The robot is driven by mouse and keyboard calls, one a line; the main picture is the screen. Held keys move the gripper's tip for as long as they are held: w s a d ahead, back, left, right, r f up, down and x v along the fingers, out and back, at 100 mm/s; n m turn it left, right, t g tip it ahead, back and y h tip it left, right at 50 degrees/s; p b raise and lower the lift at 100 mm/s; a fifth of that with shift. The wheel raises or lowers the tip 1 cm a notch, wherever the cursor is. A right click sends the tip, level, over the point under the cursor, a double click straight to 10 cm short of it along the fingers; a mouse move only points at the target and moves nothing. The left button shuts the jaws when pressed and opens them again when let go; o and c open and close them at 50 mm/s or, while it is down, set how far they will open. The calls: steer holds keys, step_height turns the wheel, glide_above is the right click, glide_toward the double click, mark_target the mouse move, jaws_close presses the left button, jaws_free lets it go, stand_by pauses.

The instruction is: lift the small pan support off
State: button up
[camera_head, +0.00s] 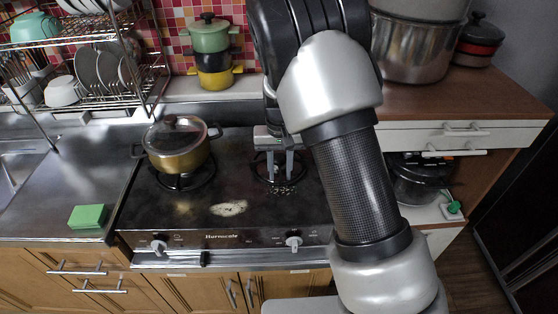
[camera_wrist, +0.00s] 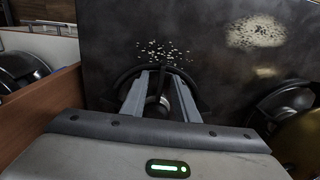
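The small pan support (camera_head: 257,171) is a dark ring-shaped grate on the right burner of the black stove top (camera_head: 165,215). In the wrist view the pan support (camera_wrist: 122,77) shows as a dark arc around the burner, partly hidden behind my fingers. My gripper (camera_head: 280,176) points down over this burner, its two grey fingers apart with a gap between them. In the wrist view my gripper (camera_wrist: 166,74) also shows open, fingertips over the grate near its rim. I cannot tell whether the fingers touch it.
A gold pot (camera_head: 178,152) with a lid stands on the left burner. Pale speckled patches (camera_head: 229,208) mark the stove top. Stacked pots (camera_head: 212,58) stand behind it, and a dish rack (camera_head: 100,65) is at the left. A green sponge (camera_head: 88,216) lies on the steel counter.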

jaws_close()
step_height(320, 180, up, 10)
steer(key=shift+r+p, duration=0.1)
steer(key=shift+p, duration=0.5)
